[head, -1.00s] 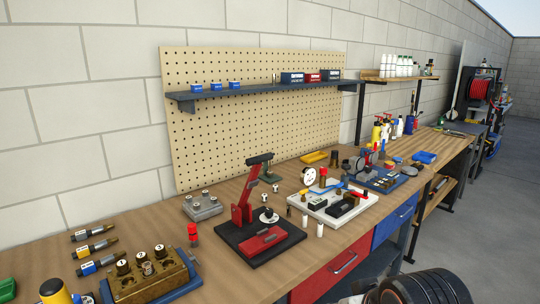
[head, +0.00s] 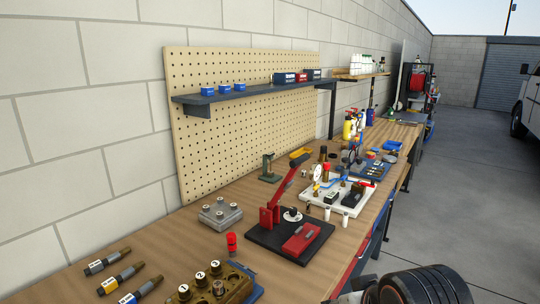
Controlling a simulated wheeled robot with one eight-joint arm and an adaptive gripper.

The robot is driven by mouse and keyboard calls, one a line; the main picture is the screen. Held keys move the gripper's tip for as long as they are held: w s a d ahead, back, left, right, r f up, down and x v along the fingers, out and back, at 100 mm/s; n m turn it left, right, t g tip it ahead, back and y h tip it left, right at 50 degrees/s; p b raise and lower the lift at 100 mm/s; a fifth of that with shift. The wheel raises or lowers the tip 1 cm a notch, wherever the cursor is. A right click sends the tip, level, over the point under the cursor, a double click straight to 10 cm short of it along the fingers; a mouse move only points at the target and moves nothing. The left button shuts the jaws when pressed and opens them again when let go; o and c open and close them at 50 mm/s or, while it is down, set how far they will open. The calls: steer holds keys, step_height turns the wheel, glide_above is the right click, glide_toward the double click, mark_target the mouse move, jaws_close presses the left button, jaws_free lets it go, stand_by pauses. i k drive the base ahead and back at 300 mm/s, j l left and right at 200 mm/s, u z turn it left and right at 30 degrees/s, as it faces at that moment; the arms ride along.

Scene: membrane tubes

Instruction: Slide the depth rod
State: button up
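No part can be told for sure as the depth rod; the small parts are too tiny to make out. A round white dial gauge (head: 318,172) stands upright at the back left of a white board (head: 352,206) with several small blocks and pegs. A red lever press (head: 272,212) on a black base (head: 277,236) stands left of the board, its arm tilted up. A brass block (head: 215,290) with numbered caps sits at the front edge of the picture. My gripper's fingers are not in view; a black ribbed part of my arm shows at the lower right.
The wooden bench (head: 180,241) runs along a block wall with a pegboard (head: 248,130) and shelf (head: 250,89). A green stand (head: 269,168), a grey block (head: 220,214) and several banded cylinders lie on it. Concrete floor (head: 455,190) is open to the right.

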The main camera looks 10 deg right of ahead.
mark_target(270, 154)
steer(key=i+l+u, duration=0.1)
steer(key=i+l, duration=1.2)
steer(key=l, duration=0.25)
steer(key=j+u, duration=0.05)
